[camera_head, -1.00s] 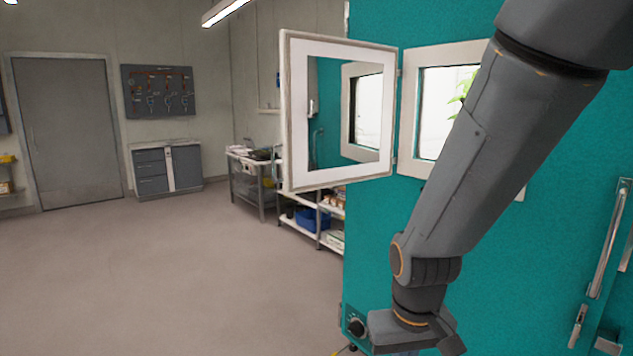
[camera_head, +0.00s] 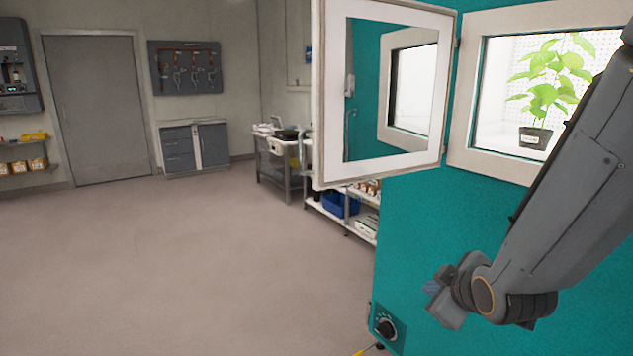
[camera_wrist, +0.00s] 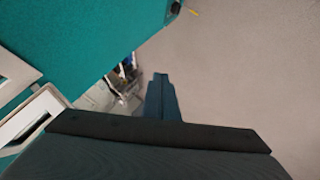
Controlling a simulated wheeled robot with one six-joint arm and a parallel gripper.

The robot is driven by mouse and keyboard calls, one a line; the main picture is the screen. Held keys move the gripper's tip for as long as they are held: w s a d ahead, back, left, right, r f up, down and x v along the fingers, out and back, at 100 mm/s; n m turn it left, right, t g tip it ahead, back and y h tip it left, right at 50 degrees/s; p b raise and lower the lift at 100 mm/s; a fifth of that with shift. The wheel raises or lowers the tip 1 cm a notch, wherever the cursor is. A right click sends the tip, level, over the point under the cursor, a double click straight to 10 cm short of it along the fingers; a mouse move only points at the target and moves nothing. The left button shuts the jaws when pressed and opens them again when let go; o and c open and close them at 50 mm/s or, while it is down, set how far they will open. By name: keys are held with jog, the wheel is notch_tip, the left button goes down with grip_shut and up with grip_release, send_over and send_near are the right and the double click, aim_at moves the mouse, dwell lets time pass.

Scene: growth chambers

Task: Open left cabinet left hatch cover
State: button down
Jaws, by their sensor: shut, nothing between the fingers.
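The hatch cover (camera_head: 330,100), a pale square frame with a glass pane, stands swung wide open on its right-hand hinges in the head view. It hangs on the teal cabinet (camera_head: 410,225). The window opening (camera_head: 475,95) beside it is uncovered and shows a potted plant (camera_head: 540,100) inside. In the wrist view, pale framing (camera_wrist: 30,115) shows at the left edge. My gripper (camera_wrist: 161,76) is shut and empty in the wrist view, pointing over the floor beside the teal wall. In the head view my wrist is below the opening, apart from the cover; the fingertips are unclear.
A round knob (camera_head: 386,328) sits low on the cabinet's corner. A shelf rack (camera_head: 345,215) with a blue bin and a wheeled cart (camera_head: 280,160) stand behind the cover. A grey door (camera_head: 97,108) is at the back left. The floor (camera_head: 180,260) to the left is clear.

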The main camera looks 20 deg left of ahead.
jog(key=w+a+r+n+t+y, duration=0.1)
jog(key=a+r+n+t+y, duration=0.3)
jog(key=a+r+n+y, duration=0.55)
jog(key=n+y+b, duration=0.1)
jog(key=n+b, duration=0.3)
jog(key=n, duration=0.1)
send_near(308, 174)
jog(key=shift+m+t, duration=0.25)
jog(key=shift+t, duration=0.15)
jog(key=p+x, duration=0.1)
jog(key=x, duration=0.1)
jog(key=p+x, duration=0.3)
jog(key=x, duration=0.1)
jog(key=shift+a+f, duration=0.25)
jog(key=shift+a, duration=0.05)
jog(key=shift+w, duration=0.1)
